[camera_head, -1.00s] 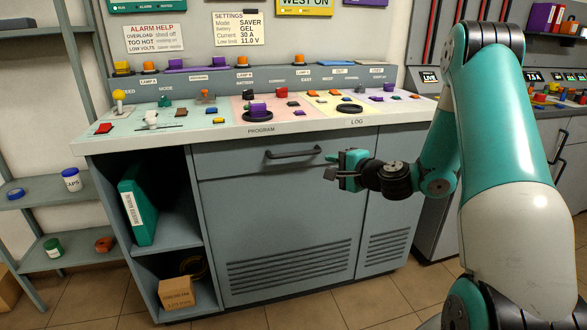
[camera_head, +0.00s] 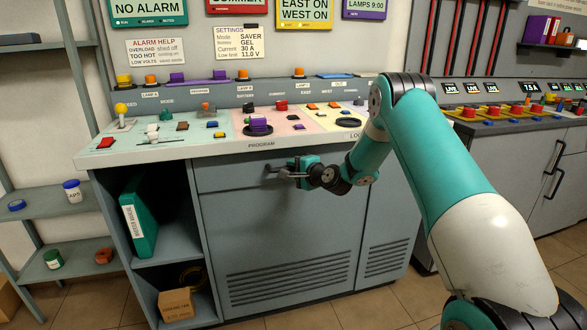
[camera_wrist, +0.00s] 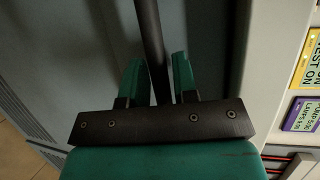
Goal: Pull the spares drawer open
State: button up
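The spares drawer (camera_head: 225,181) is the grey drawer front under the console top in the head view, and it looks shut. Its dark bar handle (camera_head: 275,168) is mostly hidden behind my gripper (camera_head: 283,171). In the wrist view the handle bar (camera_wrist: 152,45) runs between the two green fingers of my gripper (camera_wrist: 155,80). The fingers stand apart, one on each side of the bar, with a visible gap on both sides.
The console top (camera_head: 190,150) with knobs and switches overhangs just above the drawer. An open shelf with a green binder (camera_head: 138,217) and a cardboard box (camera_head: 176,305) is at the left. The floor in front shows little clutter.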

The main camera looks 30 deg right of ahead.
jog(key=shift+w, duration=0.2)
jog(key=shift+c, duration=0.4)
grip_shut()
